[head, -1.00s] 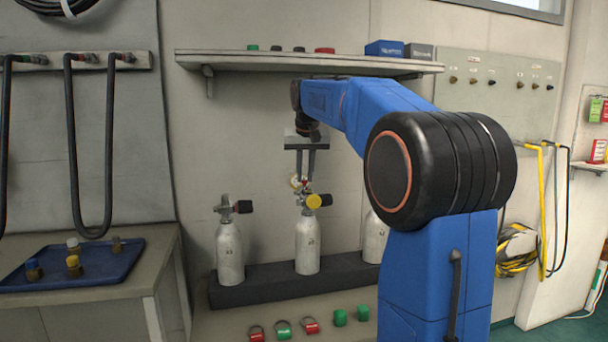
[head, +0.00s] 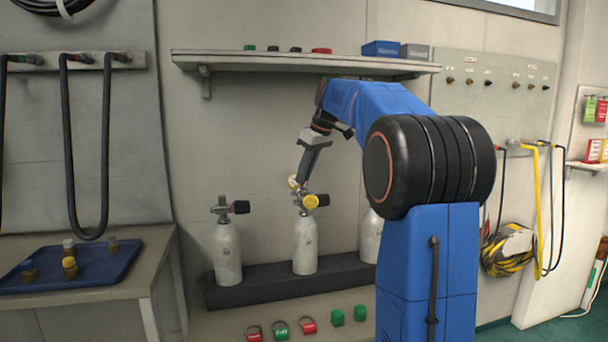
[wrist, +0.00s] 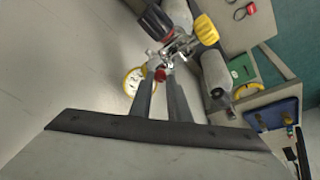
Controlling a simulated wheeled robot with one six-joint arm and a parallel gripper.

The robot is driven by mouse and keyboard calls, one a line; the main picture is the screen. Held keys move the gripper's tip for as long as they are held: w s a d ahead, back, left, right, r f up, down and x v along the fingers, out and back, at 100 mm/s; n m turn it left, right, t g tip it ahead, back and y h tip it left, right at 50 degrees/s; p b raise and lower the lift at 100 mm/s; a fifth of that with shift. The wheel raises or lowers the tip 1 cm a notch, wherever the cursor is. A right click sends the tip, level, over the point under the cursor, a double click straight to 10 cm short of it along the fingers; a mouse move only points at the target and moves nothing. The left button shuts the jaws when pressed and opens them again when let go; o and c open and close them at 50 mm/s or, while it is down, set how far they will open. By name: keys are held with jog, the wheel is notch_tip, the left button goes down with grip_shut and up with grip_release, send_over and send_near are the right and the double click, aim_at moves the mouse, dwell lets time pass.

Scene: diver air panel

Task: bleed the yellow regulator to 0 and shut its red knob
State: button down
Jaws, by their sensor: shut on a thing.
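The middle white cylinder (head: 305,245) stands upright with a valve that has a yellow knob (head: 311,201). The yellow-rimmed gauge (head: 293,182) of the yellow regulator sits just behind the valve; it also shows in the wrist view (wrist: 135,81). Its needle is too small to read. The regulator's red knob (wrist: 160,74) is between my fingertips in the wrist view, and my gripper (wrist: 161,79) is shut on it. In the head view my gripper (head: 301,182) reaches down at a tilt from the upper right, hiding the red knob.
Other white cylinders stand left (head: 227,252) and right (head: 370,238) in the black rack (head: 240,296). A shelf (head: 300,64) is above my gripper. Red and green caps lie in front. A blue tray (head: 100,272) is on the left bench.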

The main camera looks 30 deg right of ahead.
jog(key=shift+n, duration=0.6)
jog(key=c, duration=1.7)
grip_release()
jog(key=shift+o, duration=0.2)
jog(key=shift+s+d+r, duration=0.15)
jog(key=shift+d+r, duration=0.05)
jog(key=shift+r, duration=0.3)
jog(key=shift+v, duration=1.1)
jog(key=s+d, duration=0.6)
jog(key=s, duration=0.4)
jog(key=shift+s, duration=0.15)
jog(key=shift+f, duration=0.1)
